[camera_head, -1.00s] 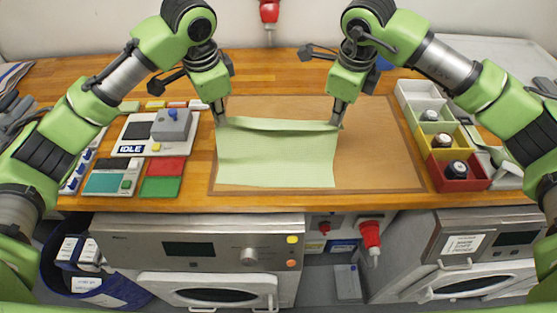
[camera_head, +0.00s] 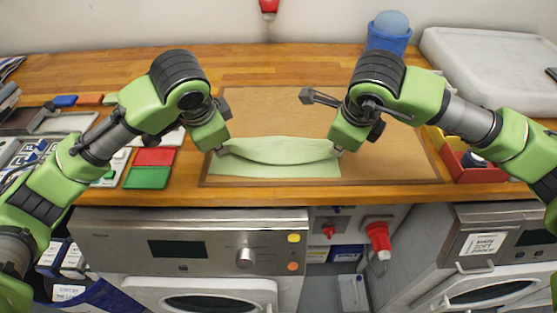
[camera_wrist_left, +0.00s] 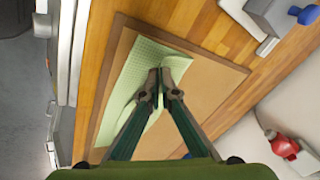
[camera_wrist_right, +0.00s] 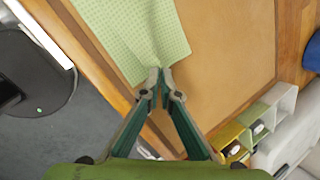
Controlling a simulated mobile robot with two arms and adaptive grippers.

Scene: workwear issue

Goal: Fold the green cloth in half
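The light green cloth (camera_head: 280,170) lies on the brown board, with its far part lifted and drawn over toward the front edge. The raised part sags in the middle between my grippers, and a strip of the lower layer shows in front of it. My left gripper (camera_head: 219,149) is shut on the left corner of the raised edge; its tips also show in the left wrist view (camera_wrist_left: 159,86). My right gripper (camera_head: 337,151) is shut on the right corner, seen in the right wrist view (camera_wrist_right: 159,84). The wrists partly hide both corners in the head view.
The brown board (camera_head: 400,160) is bare behind and right of the cloth. Red (camera_head: 154,156) and green (camera_head: 147,177) pads lie to the left. A red bin (camera_head: 470,165) stands right, and a blue container (camera_head: 388,38) at the back. The counter's front edge is close.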

